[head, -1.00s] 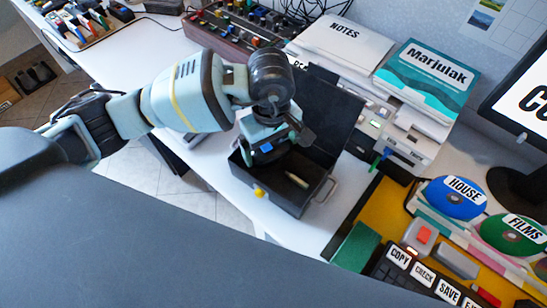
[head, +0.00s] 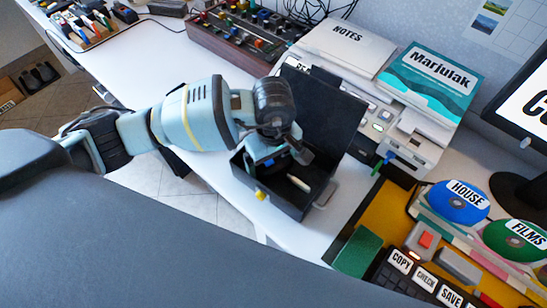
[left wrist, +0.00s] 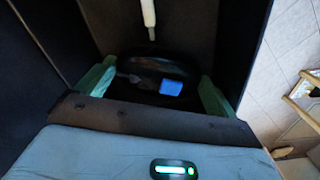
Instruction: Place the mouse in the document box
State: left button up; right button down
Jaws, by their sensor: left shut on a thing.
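The document box (head: 277,203) is black and stands open on the white desk, its lid (head: 322,112) raised at the back. My left gripper (head: 272,165) reaches down into the box from above. In the left wrist view its two green fingers (left wrist: 155,88) are shut on the mouse (left wrist: 150,68), a dark, rounded thing with a blue patch (left wrist: 171,88). Dark box walls surround it there. In the head view the mouse is mostly hidden by the gripper and the box wall. I cannot tell whether it touches the box floor. My right gripper is not in view.
A pale stick-like thing (head: 298,183) lies in the box, also visible in the left wrist view (left wrist: 148,14). A printer-like machine (head: 408,140) stands behind the lid. Discs, a keypad (head: 425,280) and a green block (head: 357,250) are at the right. The desk left of the box is clear.

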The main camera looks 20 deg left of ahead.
aim_at(274, 161)
pick_arm(q)
jog(key=o, duration=0.7)
jog(key=shift+f, duration=0.1)
jog(key=shift+c, duration=0.2)
notch_tip(274, 161, up, 12)
jog(key=shift+r+p, duration=0.2)
jog(key=shift+p, duration=0.1)
